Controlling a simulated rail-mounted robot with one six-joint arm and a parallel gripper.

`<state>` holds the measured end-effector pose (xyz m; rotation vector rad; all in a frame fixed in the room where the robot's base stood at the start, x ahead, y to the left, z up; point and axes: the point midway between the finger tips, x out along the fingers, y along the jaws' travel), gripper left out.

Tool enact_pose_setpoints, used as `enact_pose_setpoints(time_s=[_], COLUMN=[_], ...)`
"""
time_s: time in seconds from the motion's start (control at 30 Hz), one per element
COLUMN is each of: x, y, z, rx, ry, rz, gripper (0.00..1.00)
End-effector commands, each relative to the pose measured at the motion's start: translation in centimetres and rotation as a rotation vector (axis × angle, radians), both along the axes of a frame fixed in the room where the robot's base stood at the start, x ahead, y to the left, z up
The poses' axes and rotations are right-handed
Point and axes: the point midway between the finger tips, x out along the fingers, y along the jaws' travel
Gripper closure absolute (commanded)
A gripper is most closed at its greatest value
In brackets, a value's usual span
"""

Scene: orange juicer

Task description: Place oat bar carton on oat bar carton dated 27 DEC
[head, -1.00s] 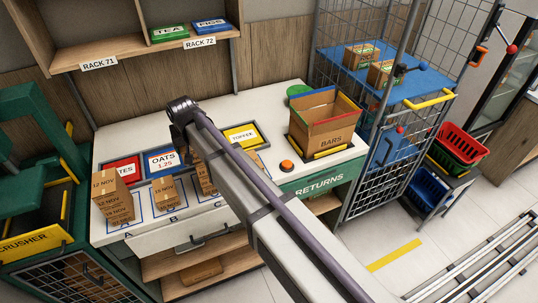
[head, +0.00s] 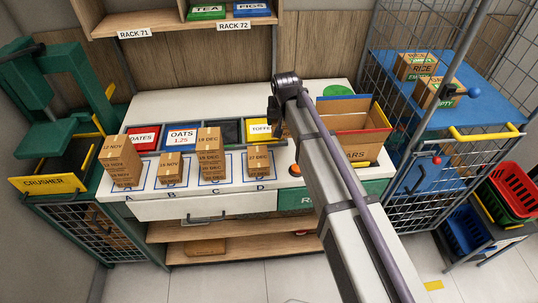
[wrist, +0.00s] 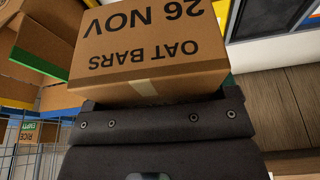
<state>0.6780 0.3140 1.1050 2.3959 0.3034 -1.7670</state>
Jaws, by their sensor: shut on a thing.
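My gripper (wrist: 158,112) is shut on an oat bar carton (wrist: 150,55) in the wrist view. The carton is brown cardboard and reads "OAT BARS 26 NOV", upside down in the picture. In the head view my own arm hides the gripper and most of what it holds. A single carton (head: 259,162) stands upright in slot D; its small date seems to read 27 DEC. Taller carton stacks stand in slot A (head: 121,160) and slot C (head: 210,154), and a low carton (head: 171,166) stands in slot B.
Behind the slots are labelled bins, among them OATS (head: 181,138) and TOFFEE (head: 259,128). The open BARS box (head: 352,125) stands right of my arm. A wire cage with a blue shelf (head: 470,95) is at right, the green crusher (head: 50,130) at left. A rack shelf overhangs the back.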

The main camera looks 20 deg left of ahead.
Motion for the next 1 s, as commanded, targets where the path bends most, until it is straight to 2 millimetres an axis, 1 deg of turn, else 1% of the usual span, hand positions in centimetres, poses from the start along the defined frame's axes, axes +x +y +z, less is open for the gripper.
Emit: enact_pose_setpoints(time_s=[0.03,0.27,0.5,0.6,0.7,0.77,0.93,1.0], x=[-0.4,-1.9,-4.0,-4.4,-4.4,-4.4,-4.4,-4.4], y=[0.7,3.4,6.8,7.4,7.5,7.4,7.4,7.4], z=[-0.3,-0.9,-1.7,-1.7,-2.0,-3.0,-7.5,-8.5], rx=[0.001,0.001,0.001,0.001,0.001,0.001,0.001,0.001], ry=[0.000,0.000,0.000,0.000,0.000,0.000,0.000,0.000], rz=[0.010,0.051,0.103,0.113,0.113,0.113,0.113,0.113], gripper=[0.49,0.49,0.49,0.49,0.49,0.49,0.49,0.49])
